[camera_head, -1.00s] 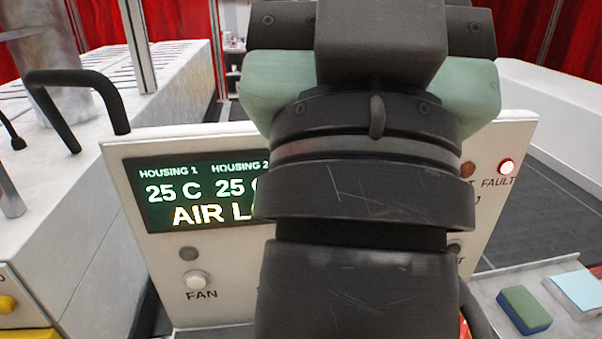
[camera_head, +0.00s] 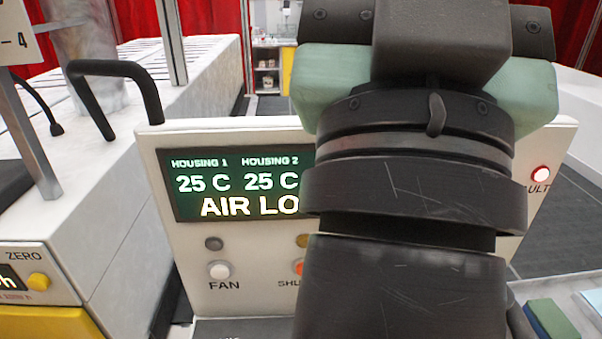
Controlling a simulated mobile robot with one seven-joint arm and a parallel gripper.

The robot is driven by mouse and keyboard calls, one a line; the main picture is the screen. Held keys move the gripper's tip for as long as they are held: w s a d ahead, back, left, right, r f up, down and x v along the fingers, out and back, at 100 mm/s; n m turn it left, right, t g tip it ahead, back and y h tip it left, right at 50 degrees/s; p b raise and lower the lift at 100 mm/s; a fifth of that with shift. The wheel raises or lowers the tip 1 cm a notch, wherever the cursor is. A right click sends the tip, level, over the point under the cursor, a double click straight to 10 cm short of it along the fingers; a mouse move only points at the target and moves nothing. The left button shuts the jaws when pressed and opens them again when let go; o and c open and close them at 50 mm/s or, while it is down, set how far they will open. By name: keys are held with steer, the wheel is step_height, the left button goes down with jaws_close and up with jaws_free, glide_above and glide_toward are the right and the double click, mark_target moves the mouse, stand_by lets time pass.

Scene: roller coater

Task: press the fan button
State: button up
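The fan button (camera_head: 219,270) is a round white button on the white control panel (camera_head: 250,290), above the label FAN. A dark, unlit round lamp (camera_head: 213,243) sits above it. My own dark arm fills the middle and right of the view and covers the right part of the panel. The fan button is in plain sight to the left of the arm. My gripper's fingers cannot be made out, so its opening and its distance from the button are hidden.
The panel's display (camera_head: 240,185) reads 25 C twice, with AIR LO below, cut off by my arm. A black handle (camera_head: 115,90) stands behind left. A green-blue sponge (camera_head: 552,320) lies lower right.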

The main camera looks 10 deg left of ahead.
jaws_close()
stand_by(1.3)
